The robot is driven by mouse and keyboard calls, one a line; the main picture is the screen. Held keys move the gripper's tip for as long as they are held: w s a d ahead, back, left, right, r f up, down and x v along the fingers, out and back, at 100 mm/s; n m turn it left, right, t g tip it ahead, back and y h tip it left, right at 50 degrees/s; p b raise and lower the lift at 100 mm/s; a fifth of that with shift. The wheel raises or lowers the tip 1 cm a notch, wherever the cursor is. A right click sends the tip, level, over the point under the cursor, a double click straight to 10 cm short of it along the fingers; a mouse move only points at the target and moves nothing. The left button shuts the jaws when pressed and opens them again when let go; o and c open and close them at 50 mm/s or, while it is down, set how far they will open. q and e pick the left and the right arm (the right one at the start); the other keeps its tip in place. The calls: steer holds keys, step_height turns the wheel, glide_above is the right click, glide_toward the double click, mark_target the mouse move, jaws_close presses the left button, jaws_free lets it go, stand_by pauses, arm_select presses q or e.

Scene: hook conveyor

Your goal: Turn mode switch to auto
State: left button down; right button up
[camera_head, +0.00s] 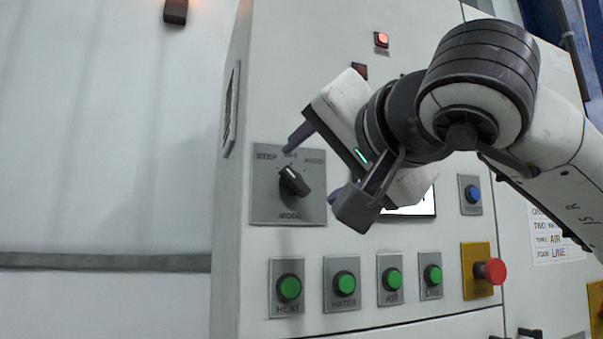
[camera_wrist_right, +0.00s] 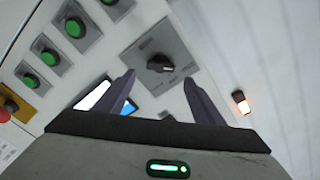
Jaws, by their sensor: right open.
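The mode switch (camera_head: 293,182) is a black rotary knob on a grey plate marked STEP, a middle label that looks like OFF, and AUTO. Its knob leans up and to the left, away from the AUTO label. My right gripper (camera_head: 308,174) is open and empty in front of the plate, slightly to the right of the knob. In the right wrist view, the knob (camera_wrist_right: 160,64) shows between and beyond the two open fingers of the gripper (camera_wrist_right: 159,78), with no contact visible. My left gripper is in neither view.
Green buttons (camera_head: 289,288) marked HEAT, WATER, AIR and LINE sit below. A red emergency button (camera_head: 491,271) and a blue button (camera_head: 473,193) are to the right. My right arm partly hides a screen (camera_head: 412,209). A red lamp (camera_head: 381,40) glows above.

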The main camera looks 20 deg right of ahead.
mark_target(299, 179)
steer(key=w, duration=0.3)
steer(key=w+p, duration=0.1)
steer(key=w, duration=0.2)
steer(key=shift+w+a, duration=0.2)
steer(key=shift+w, duration=0.1)
steer(key=c, duration=1)
